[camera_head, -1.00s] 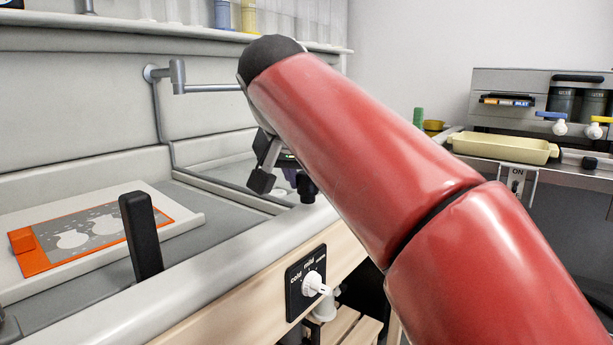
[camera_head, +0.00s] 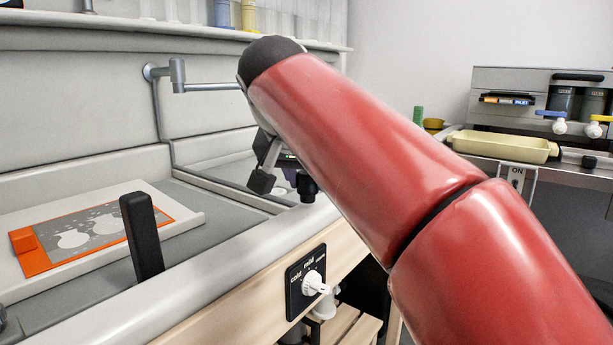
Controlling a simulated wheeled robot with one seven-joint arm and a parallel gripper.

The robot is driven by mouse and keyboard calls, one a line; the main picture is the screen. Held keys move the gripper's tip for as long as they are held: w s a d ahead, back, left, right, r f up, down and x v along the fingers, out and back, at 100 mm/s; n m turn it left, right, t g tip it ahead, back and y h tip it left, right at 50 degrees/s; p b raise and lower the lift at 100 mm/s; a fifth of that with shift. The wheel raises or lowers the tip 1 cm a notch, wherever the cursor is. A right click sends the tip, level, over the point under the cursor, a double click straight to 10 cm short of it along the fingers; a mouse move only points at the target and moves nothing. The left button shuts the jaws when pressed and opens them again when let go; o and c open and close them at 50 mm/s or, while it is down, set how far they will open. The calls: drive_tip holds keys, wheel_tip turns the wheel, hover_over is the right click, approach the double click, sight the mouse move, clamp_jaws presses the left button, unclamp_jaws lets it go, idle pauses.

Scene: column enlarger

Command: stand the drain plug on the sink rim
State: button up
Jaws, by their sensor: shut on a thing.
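My gripper (camera_head: 280,183) is partly hidden behind my red arm, over the inner edge of the sink rim (camera_head: 225,245). One dark fingertip shows at its left; the other cannot be made out clearly. A small black piece (camera_head: 307,187) beside it, at the rim by the arm's edge, looks like the drain plug. It appears upright, with its lower end at or just above the rim. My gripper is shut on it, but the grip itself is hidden. I cannot tell whether the piece touches the rim.
A black upright handle (camera_head: 142,237) stands by the near rim. A white board with an orange-framed picture (camera_head: 90,235) lies left. A grey pipe with a spout (camera_head: 178,78) runs along the back wall. A dial (camera_head: 312,283) sits on the wooden front. A yellow tray (camera_head: 503,146) stands right.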

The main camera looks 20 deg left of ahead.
drive_tip(key=shift+f+b, duration=0.55)
drive_tip(key=shift+f, duration=0.05)
idle(0.6)
drive_tip(key=o, duration=1.2)
drive_tip(key=shift+s+r, duration=0.1)
drive_tip(key=shift+r, duration=0.1)
drive_tip(key=p+v, duration=0.4)
drive_tip(key=v, duration=0.3)
drive_tip(key=shift+s+r, duration=0.2)
drive_tip(key=shift+s, duration=0.05)
idle(0.9)
